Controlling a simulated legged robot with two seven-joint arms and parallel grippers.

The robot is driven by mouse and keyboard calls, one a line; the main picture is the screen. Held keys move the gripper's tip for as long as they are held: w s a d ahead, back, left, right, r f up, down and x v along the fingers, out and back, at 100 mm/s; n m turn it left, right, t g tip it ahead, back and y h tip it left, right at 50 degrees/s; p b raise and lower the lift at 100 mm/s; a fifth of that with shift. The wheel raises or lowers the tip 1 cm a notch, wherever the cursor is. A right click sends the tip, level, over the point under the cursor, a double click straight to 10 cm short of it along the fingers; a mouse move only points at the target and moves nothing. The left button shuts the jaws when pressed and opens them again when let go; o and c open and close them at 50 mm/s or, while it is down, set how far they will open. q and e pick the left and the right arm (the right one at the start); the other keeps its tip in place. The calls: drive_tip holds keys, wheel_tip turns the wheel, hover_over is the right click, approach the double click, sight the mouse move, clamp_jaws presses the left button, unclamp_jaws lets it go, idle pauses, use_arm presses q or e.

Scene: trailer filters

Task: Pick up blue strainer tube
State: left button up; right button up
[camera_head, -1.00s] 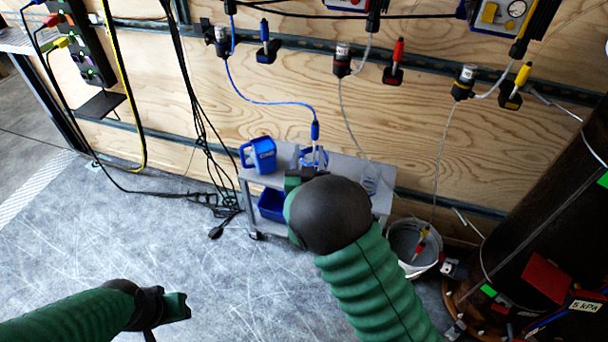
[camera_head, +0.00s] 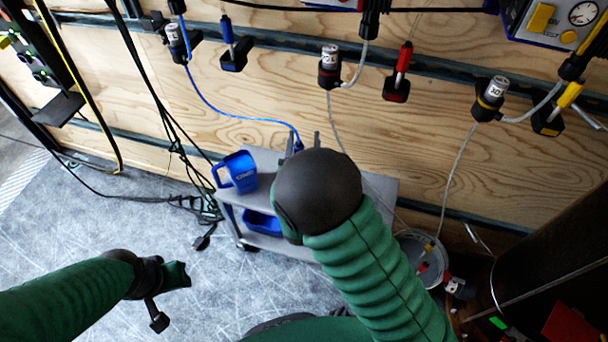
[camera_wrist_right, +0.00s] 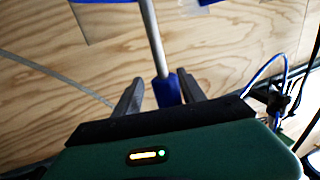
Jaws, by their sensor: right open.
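The blue strainer tube is a thin blue hose (camera_head: 222,112) hanging from a fitting on the wooden wall. Its lower end is near my right gripper (camera_head: 303,140), which is over the grey cart. In the right wrist view, a blue sleeve (camera_wrist_right: 167,90) on a grey rod (camera_wrist_right: 152,38) stands between the two fingers of my right gripper (camera_wrist_right: 164,84). The fingers are open, with a gap on each side of the sleeve. My right wrist hides the strainer's lower part in the head view. My left gripper (camera_head: 177,275) is low at the left, away from the tube.
A blue pitcher (camera_head: 240,172) stands on the grey cart (camera_head: 265,160), with a blue bin (camera_head: 262,223) below. Black cables (camera_head: 172,125) hang left of it. A white bucket (camera_head: 415,245) and a dark cylinder (camera_head: 530,250) stand at right. Red and yellow-marked fittings line the wall.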

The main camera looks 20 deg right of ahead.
drive_tip(key=shift+a+r, duration=0.1)
drive_tip(key=shift+r, duration=0.05)
drive_tip(key=shift+s+a+r, duration=0.15)
drive_tip(key=shift+a+r, duration=0.05)
drive_tip(key=shift+a, duration=0.2)
drive_tip(key=shift+s+a+r, duration=0.15)
drive_tip(key=shift+a+r, duration=0.05)
drive_tip(key=shift+a, duration=0.35)
drive_tip(key=shift+c, duration=1.2)
drive_tip(key=shift+w+f, duration=0.15)
drive_tip(key=shift+c, duration=1.2)
drive_tip(key=shift+d, duration=0.7)
clamp_jaws()
drive_tip(key=shift+a, duration=0.45)
drive_tip(key=shift+d, duration=0.15)
